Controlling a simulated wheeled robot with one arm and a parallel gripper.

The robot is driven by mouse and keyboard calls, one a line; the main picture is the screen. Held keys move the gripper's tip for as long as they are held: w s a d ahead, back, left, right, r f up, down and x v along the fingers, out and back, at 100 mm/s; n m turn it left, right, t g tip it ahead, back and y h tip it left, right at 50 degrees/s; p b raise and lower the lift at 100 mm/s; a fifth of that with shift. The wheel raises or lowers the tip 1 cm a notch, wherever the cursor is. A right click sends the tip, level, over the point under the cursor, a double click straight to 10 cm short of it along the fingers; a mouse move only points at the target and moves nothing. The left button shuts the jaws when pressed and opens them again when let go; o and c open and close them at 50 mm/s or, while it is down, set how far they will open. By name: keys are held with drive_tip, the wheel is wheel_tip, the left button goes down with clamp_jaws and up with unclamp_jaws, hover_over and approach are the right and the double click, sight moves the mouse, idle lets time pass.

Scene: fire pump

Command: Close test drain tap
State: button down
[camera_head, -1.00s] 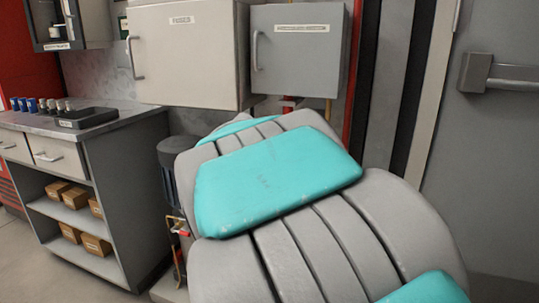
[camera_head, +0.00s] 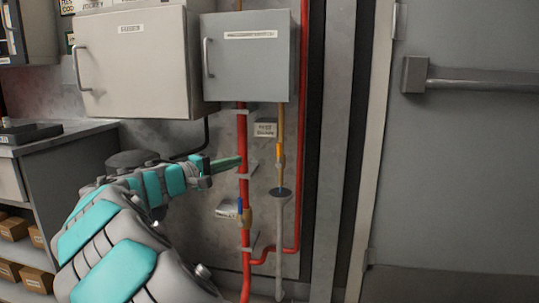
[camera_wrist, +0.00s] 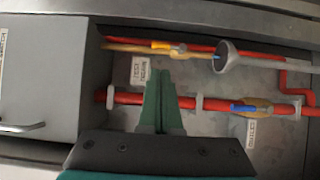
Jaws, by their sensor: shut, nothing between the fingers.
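The test drain tap has a yellow lever (camera_head: 280,149) on a thin brass pipe, beside a small tag that reads as test drain (camera_head: 265,128). In the wrist view the yellow lever (camera_wrist: 168,45) lies along its pipe, above the tag (camera_wrist: 140,72). An open grey funnel (camera_head: 280,192) is below the tap. My gripper (camera_head: 238,161) is shut and empty, its green fingers at the thick red pipe, left of and slightly below the lever. In the wrist view the fingers (camera_wrist: 160,88) overlap the red pipe; I cannot tell whether they touch it.
A second valve with a blue lever (camera_head: 240,207) is on the red pipe (camera_head: 243,180), below my gripper. A grey cabinet (camera_head: 248,60) hangs above the pipes. A counter (camera_head: 50,137) stands left. A grey door with a push bar (camera_head: 470,85) is right.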

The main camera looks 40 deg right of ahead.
sight(278, 150)
drive_tip(key=shift+d, duration=0.1)
drive_tip(key=d, duration=0.4)
drive_tip(key=w+d, duration=0.1)
drive_tip(key=d, duration=0.8)
drive_tip(key=shift+w+d+b, duration=0.25)
drive_tip(key=shift+d+b, duration=0.1)
